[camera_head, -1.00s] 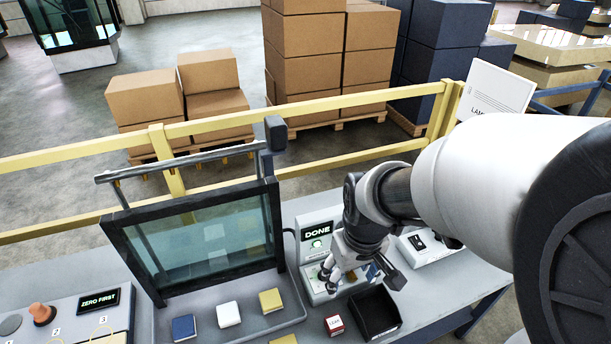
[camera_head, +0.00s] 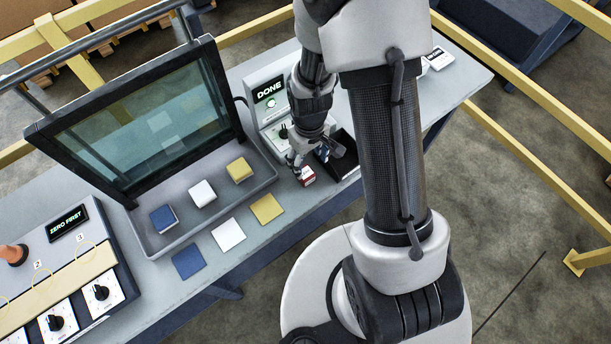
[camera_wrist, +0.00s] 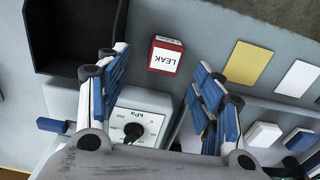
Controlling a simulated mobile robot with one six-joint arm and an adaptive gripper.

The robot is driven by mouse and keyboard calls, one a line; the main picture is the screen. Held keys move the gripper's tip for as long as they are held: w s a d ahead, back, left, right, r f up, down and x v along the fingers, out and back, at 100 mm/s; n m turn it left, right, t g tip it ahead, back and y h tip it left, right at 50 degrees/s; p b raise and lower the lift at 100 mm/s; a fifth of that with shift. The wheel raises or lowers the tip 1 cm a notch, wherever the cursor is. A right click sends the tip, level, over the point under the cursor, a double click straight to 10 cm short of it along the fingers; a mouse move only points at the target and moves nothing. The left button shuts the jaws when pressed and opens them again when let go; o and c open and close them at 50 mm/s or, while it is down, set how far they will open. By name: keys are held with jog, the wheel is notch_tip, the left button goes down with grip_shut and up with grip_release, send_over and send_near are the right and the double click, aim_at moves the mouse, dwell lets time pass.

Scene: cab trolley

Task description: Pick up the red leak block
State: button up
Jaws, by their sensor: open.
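The red leak block (camera_wrist: 166,56) has a white label reading LEAK and sits on the grey bench top in the wrist view, ahead of my gripper's fingers. It also shows in the head view (camera_head: 307,176), just beside the fingertips. My gripper (camera_wrist: 155,85) is open, with one blue-padded finger on each side of the picture and nothing between them. In the head view my gripper (camera_head: 312,160) points down over the bench close to the block. Whether a finger touches the block cannot be told.
A black open bin (camera_wrist: 68,60) stands close to the block. The DONE box (camera_head: 267,98) with a dial is behind my gripper. A grey tray (camera_head: 160,245) holds blue, white and yellow blocks under a glass panel. Coloured squares (camera_head: 229,235) lie in front.

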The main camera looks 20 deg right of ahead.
aim_at(306, 172)
jog(key=f, duration=0.2)
jog(key=f+b, duration=0.1)
jog(key=f, duration=0.2)
jog(key=f+b, duration=0.1)
jog(key=f, duration=0.1)
jog(key=shift+a+f, duration=0.15)
jog(key=shift+a, duration=0.25)
jog(key=shift+c, duration=0.2)
jog(key=c, duration=1.1)
jog(key=shift+r, duration=0.2)
